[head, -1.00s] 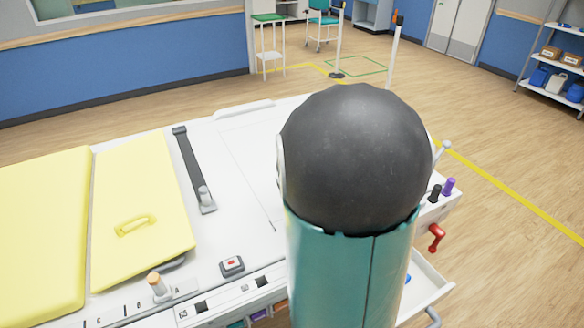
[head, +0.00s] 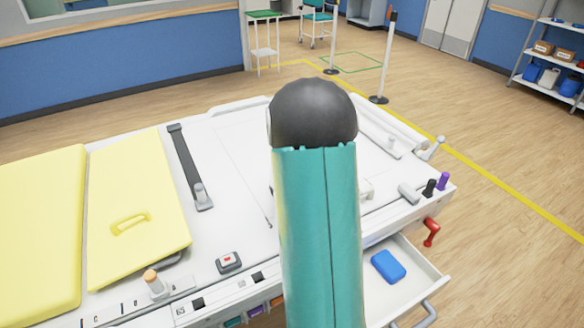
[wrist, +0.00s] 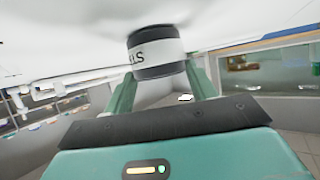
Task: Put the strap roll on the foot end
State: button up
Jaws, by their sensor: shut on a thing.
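In the wrist view, my gripper (wrist: 158,72) is shut on a short dark roll with a white label band (wrist: 157,56), which I take for the strap roll; part of its lettering shows, ending in S. A finger lies on each side of it. A blurred pale surface is close around and above it. In the head view my own arm hides the gripper and roll. The white table (head: 237,165) fills the middle; its right end, with a small lever and knobs, is partly behind my arm. I cannot tell which end is marked as the foot end.
Yellow pads (head: 128,205) cover the table's left part, beside a dark strap (head: 190,165). An open drawer (head: 425,285) holds a blue block (head: 388,266); a red handle (head: 431,232) sticks out above it. Posts (head: 386,60) stand beyond the table; floor at right is clear.

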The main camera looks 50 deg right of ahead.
jog(key=o, duration=1)
jog(key=shift+f, duration=0.15)
